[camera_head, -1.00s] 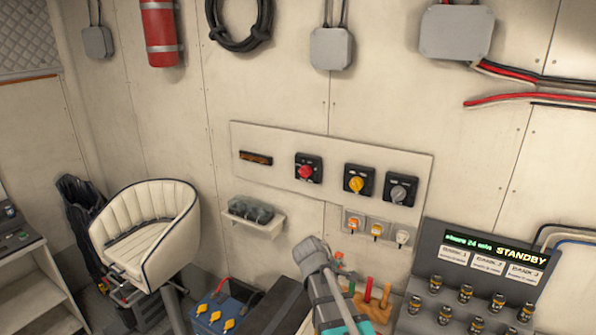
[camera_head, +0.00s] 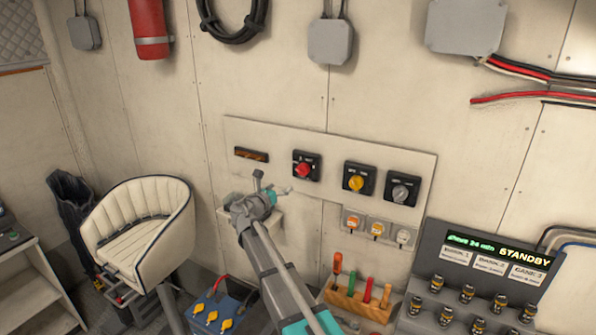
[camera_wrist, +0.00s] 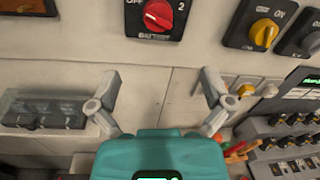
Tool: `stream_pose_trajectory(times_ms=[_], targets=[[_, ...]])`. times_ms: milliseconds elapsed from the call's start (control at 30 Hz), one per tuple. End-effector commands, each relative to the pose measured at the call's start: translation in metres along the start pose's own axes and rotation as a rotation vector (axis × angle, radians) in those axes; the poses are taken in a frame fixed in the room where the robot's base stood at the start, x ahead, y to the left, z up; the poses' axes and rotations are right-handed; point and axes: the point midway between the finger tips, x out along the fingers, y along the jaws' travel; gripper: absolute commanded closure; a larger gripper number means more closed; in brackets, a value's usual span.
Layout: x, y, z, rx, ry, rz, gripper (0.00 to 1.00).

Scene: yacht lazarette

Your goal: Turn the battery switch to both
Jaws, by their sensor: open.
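The battery switch is a black square plate with a round red knob (camera_head: 303,169) on the pale wall panel. In the wrist view the red knob (camera_wrist: 158,14) is at the top edge, with "OFF", "2" and "BATTERY" readable on its plate; the upper part of the plate is cut off, and I cannot tell the knob's setting. My gripper (camera_head: 272,183) is below and left of the switch in the head view, apart from the knob. In the wrist view my gripper (camera_wrist: 160,76) has its two grey fingers spread wide with nothing between them, below the knob.
A yellow-knob switch (camera_head: 356,183) and a grey-knob switch (camera_head: 401,191) sit right of the red one. Below them are small socket covers (camera_head: 376,229) and a wooden tool rack (camera_head: 350,300). A small shelf (camera_head: 270,229) is behind my gripper. A display console (camera_head: 480,280) stands at right.

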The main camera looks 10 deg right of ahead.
Motion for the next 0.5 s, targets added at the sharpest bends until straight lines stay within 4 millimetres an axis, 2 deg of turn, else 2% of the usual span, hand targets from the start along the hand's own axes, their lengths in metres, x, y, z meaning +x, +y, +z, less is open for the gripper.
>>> stream_pose_trajectory(times_ms=[300, 500], targets=[[-0.0087, 0.0074, 0.0013, 0.0, -0.002, 0.014, 0.0], [-0.0047, 0.0096, 0.0017, 0.002, -0.002, 0.016, 0.0]])
